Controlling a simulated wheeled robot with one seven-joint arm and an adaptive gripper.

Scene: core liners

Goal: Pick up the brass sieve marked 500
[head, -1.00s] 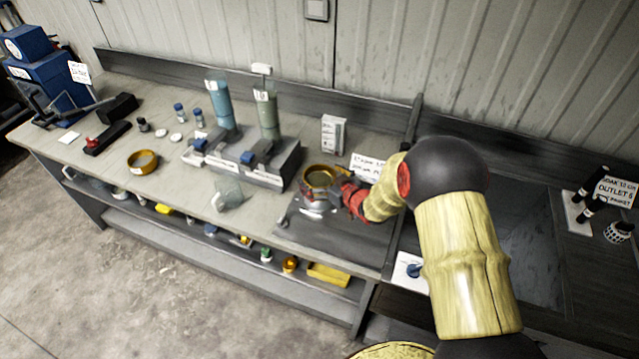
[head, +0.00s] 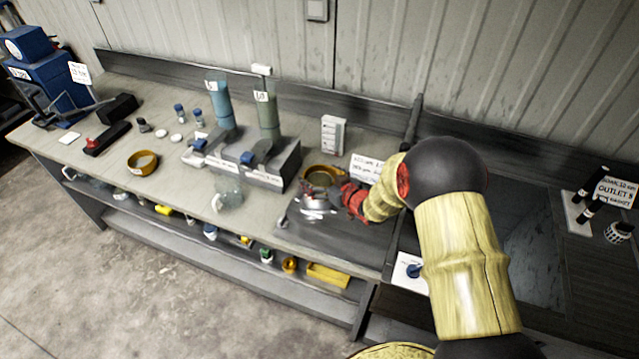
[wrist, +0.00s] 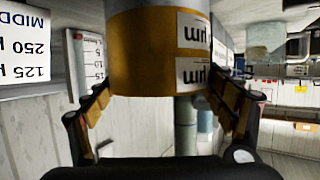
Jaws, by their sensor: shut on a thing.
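A brass sieve (head: 322,175) is at my gripper (head: 346,196), over the dark mat at the bench's right end. In the wrist view, which is upside down, the brass wall (wrist: 140,60) fills the space between the fingers of my gripper (wrist: 162,92), which are shut on it. Two white labels show "µm"; their numbers are out of sight, so I cannot read whether it is 500. Shiny metal (head: 316,204) shows just below the brass; I cannot tell whether they touch. Another brass sieve (head: 142,162) stands apart on the left of the bench.
A white sign (head: 366,168) stands close behind my gripper, with a small white block (head: 333,134) nearby. A clear jug (head: 228,196) and a grey stand with two cylinders (head: 270,165) are to the left. A dark sink (head: 480,240) lies right.

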